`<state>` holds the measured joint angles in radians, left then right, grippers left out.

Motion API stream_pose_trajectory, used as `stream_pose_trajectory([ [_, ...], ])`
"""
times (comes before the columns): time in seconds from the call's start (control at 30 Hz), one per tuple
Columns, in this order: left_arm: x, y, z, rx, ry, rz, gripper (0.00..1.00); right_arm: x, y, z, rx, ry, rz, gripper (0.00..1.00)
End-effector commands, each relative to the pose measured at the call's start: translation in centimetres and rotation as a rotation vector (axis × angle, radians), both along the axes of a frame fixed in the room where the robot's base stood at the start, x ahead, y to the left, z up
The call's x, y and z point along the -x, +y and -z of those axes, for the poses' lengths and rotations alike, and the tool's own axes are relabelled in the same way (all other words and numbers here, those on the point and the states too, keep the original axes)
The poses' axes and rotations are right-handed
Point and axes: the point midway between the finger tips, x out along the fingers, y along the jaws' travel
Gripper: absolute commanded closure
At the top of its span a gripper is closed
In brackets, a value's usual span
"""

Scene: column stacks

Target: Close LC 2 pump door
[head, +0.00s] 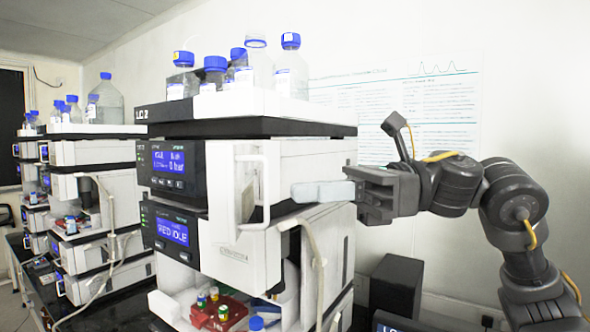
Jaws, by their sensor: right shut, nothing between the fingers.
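The LC 2 stack (330,170) stands in the middle, with an "LC 2" label at its upper left. Its upper module, the pump, has a lit blue display reading 0 bar. The pump door (245,190) is a white panel with a white bar handle (265,190). It seems to stand out from the front; how far is hard to tell. My right gripper (297,192) comes in from the right, shut and empty. Its light fingers point left, close to the right of the handle; contact cannot be told. My left gripper is not in view.
Blue-capped bottles (290,70) stand in a tray on top. Another stack (90,190) stands at left. A black box (397,285) sits below my right arm.

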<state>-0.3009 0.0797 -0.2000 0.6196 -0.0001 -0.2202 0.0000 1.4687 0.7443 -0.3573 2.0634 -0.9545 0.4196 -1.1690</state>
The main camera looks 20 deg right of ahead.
Motion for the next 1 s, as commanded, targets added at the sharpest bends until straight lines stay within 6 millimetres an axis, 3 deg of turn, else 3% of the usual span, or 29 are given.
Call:
stream_pose_trajectory([
  [0.1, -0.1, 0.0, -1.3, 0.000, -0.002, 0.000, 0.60, -0.1, 1.4, -0.3, 0.001, 0.001, -0.002, 1.00],
  [0.3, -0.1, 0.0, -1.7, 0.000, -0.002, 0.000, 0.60, -0.2, 2.4, 0.0, 0.000, 0.001, -0.001, 1.00],
  [0.77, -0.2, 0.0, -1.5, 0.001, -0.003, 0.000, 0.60, -0.2, 2.6, 0.1, 0.000, 0.000, -0.001, 1.00],
  [1.0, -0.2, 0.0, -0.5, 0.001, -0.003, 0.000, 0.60, 0.0, 3.9, 0.3, 0.001, -0.001, -0.003, 1.00],
])
